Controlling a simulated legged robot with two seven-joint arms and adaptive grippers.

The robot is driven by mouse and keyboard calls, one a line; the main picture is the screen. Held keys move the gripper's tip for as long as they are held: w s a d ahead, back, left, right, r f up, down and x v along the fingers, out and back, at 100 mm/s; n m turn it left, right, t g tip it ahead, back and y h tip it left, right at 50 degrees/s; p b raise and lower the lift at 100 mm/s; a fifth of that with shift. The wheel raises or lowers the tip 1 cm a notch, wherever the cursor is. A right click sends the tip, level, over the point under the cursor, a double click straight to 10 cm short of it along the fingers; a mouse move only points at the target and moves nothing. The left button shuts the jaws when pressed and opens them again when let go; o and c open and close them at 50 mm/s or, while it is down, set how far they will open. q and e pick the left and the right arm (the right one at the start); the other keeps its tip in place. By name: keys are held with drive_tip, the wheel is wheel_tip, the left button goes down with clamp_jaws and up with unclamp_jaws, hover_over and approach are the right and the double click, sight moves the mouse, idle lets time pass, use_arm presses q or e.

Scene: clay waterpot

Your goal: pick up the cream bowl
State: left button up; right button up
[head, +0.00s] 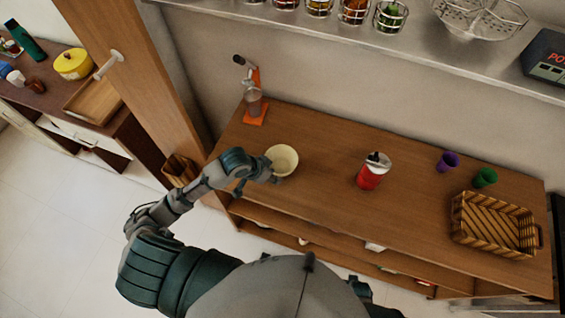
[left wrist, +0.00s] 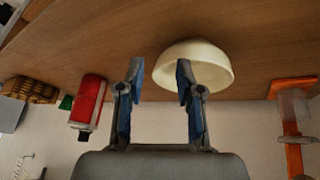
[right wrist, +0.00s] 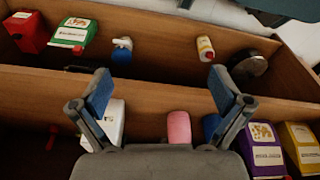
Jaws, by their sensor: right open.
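The cream bowl (head: 282,160) stands upright on the wooden counter (head: 325,182), towards its left end. My left gripper (head: 268,180) is at the bowl's near left side. In the left wrist view, which is upside down, the bowl (left wrist: 205,62) is just beyond the fingertips. My left gripper (left wrist: 159,70) is partly open with nothing held. One finger overlaps the bowl's side and the other is clear of it; contact cannot be told. My right gripper (right wrist: 160,84) is open and empty, facing shelves below the counter; it does not show clearly in the head view.
An orange juicer (head: 255,108) stands behind the bowl to the left. A red canister (head: 373,171), purple cup (head: 447,161), green cup (head: 485,177) and wicker basket (head: 492,224) stand to the right. The counter between bowl and canister is clear. A wooden post (head: 150,85) is at the left.

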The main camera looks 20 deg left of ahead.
use_arm(q)
drive_tip(key=w+a+r, duration=0.4)
drive_tip(key=a+r, duration=0.1)
drive_tip(key=n, duration=0.2)
approach(269, 152)
drive_tip(key=shift+g+y, duration=0.3)
drive_tip(key=shift+y, duration=0.1)
drive_tip(key=x, duration=0.2)
drive_tip(key=w+x, duration=0.1)
drive_tip(key=x, duration=0.6)
drive_tip(key=shift+s+d+f, duration=0.15)
drive_tip(key=shift+d+f, duration=0.15)
drive_tip(key=shift+d, duration=0.05)
drive_tip(key=shift+d+f, duration=0.2)
use_arm(e)
drive_tip(key=s+d+f+g, duration=0.1)
drive_tip(key=s+d+f, duration=0.1)
drive_tip(key=s+f, duration=0.9)
drive_tip(key=s, duration=0.4)
drive_tip(key=shift+s+d+f, duration=0.2)
drive_tip(key=shift+s+f, duration=0.1)
use_arm(q)
drive_tip(key=c, duration=0.7)
drive_tip(key=shift+a, duration=0.15)
